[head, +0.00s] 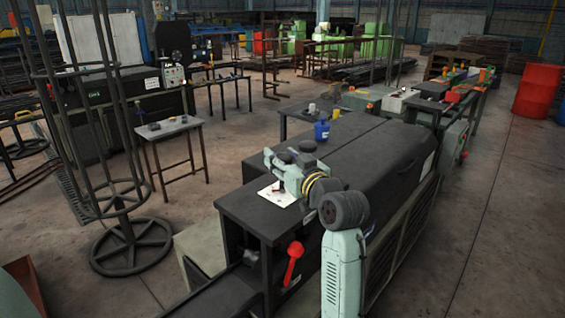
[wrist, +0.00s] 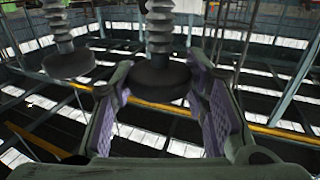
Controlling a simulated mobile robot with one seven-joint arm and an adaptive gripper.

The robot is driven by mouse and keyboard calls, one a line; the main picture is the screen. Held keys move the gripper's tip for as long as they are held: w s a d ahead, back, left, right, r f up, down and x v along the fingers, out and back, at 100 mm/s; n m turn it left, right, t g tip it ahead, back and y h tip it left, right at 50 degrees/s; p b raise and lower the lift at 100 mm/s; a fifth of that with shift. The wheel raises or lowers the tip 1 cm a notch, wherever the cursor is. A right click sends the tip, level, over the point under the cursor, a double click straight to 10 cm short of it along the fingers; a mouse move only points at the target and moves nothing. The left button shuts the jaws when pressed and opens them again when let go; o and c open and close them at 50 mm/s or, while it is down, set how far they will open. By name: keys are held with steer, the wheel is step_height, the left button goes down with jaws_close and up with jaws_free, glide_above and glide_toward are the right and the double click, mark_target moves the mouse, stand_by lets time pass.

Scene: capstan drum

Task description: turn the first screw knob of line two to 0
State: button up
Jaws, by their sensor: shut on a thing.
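Two dark round screw knobs on ribbed stems show in the wrist view. One knob (wrist: 160,82) is in the middle, between the purple-padded fingers of my gripper (wrist: 158,72), which is shut on it. The other knob (wrist: 68,62) stands free to the left, apart from the fingers. In the head view my gripper (head: 291,176) reaches in from the right over the black machine top, close beside the dark knobs (head: 307,146). Any scale or number on the knobs is too small to read. The fingers' contact with the knob is partly hidden in the head view.
The black machine top (head: 245,212) carries a white sheet (head: 277,198) with a small red item. A blue canister (head: 321,131) stands behind.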

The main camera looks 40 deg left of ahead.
steer(key=n+g+b, duration=0.1)
steer(key=n+g, duration=0.1)
steer(key=g, duration=0.1)
steer(key=n+g+y+b, duration=0.1)
steer(key=g+b, duration=0.1)
steer(key=shift+w+f+n+g+y, duration=0.1)
steer(key=shift+w+n+g+y, duration=0.05)
steer(key=shift+n+g+y, duration=0.2)
steer(key=n+g+b, duration=0.1)
steer(key=n+g, duration=0.2)
steer(key=g, duration=0.2)
steer(key=shift+n+g, duration=0.35)
steer(key=n+g+h, duration=0.1)
steer(key=g, duration=0.1)
steer(key=n+g+h, duration=0.1)
steer(key=n+g, duration=0.1)
steer(key=g, duration=0.1)
steer(key=shift+r+p, duration=0.3)
steer(key=shift+r, duration=0.05)
steer(key=shift+f+n+g+h+p, duration=0.1)
steer(key=shift+n+g+h+p, duration=0.45)
steer(key=shift+n+g+h, duration=0.5)
steer(key=shift+n+g, duration=0.25)
steer(key=shift+g, duration=0.1)
steer(key=shift+f, duration=0.15)
steer(key=o, duration=1.1)
